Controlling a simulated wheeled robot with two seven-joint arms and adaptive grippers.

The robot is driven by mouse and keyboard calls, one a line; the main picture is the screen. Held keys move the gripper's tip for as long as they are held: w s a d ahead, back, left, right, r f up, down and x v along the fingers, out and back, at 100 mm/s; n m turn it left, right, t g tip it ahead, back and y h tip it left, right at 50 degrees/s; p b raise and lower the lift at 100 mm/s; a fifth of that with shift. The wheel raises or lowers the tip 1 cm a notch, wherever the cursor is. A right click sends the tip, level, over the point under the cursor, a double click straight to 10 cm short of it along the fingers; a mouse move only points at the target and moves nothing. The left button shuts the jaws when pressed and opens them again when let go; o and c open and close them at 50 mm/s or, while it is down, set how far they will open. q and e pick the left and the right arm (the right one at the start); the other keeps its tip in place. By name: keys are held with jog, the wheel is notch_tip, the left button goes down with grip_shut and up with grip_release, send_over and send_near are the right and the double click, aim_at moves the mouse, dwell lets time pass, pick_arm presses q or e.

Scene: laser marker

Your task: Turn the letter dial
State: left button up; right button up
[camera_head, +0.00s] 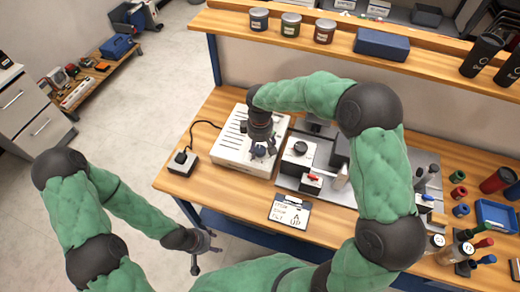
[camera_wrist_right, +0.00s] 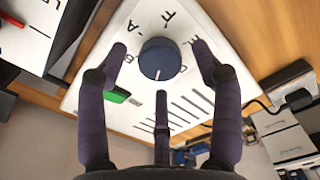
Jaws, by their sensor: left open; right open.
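The letter dial (camera_wrist_right: 160,58) is a round dark blue-grey knob with a white pointer line, on a white box (camera_wrist_right: 206,128) in the right wrist view. Black letters surround it; some are hidden by my fingers. My right gripper (camera_wrist_right: 160,62) is open, its three dark fingers spread around the knob, with visible gaps. In the head view, the right gripper (camera_head: 262,151) is over the white box (camera_head: 228,150) on the bench and hides most of the dial. My left gripper (camera_head: 203,246) is open and empty, over the floor left of the bench.
A clipboard card (camera_head: 290,212) lies at the bench's front edge. A small black-topped switch box (camera_head: 183,162) sits left of the white box. The marker machine (camera_head: 297,155) with levers stands to the right. A green switch (camera_wrist_right: 117,95) is near the dial.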

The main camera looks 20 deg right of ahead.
jog(key=shift+f, duration=0.65)
jog(key=c, duration=1.1)
jog(key=shift+m, duration=0.3)
jog(key=shift+c, duration=0.2)
